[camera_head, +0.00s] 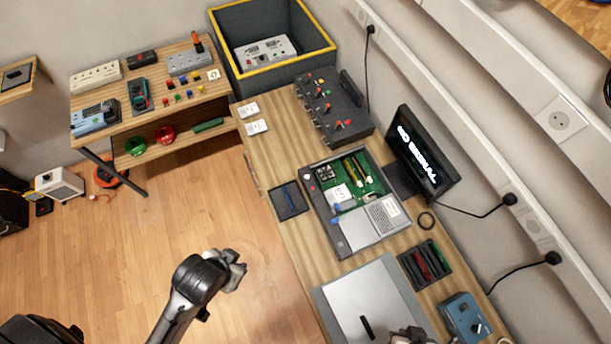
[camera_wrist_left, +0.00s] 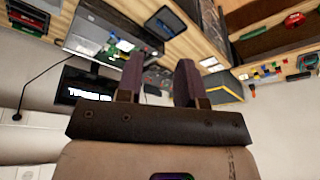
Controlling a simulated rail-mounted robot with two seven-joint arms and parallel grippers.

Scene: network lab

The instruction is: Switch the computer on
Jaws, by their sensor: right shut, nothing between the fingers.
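My left gripper (camera_head: 236,268) is over the floor left of the bench, apart from the computer. In the left wrist view its two fingers (camera_wrist_left: 158,82) stand apart, empty. My right gripper (camera_head: 409,335) is shut at the bottom edge, mostly cut off.
A grey panel (camera_head: 345,290) lies in front of the computer. A small dark tray (camera_head: 278,206) is left of it and a tool tray (camera_head: 409,266) right. A control box (camera_head: 345,125) stands behind. A blue device (camera_head: 462,316) sits at lower right.

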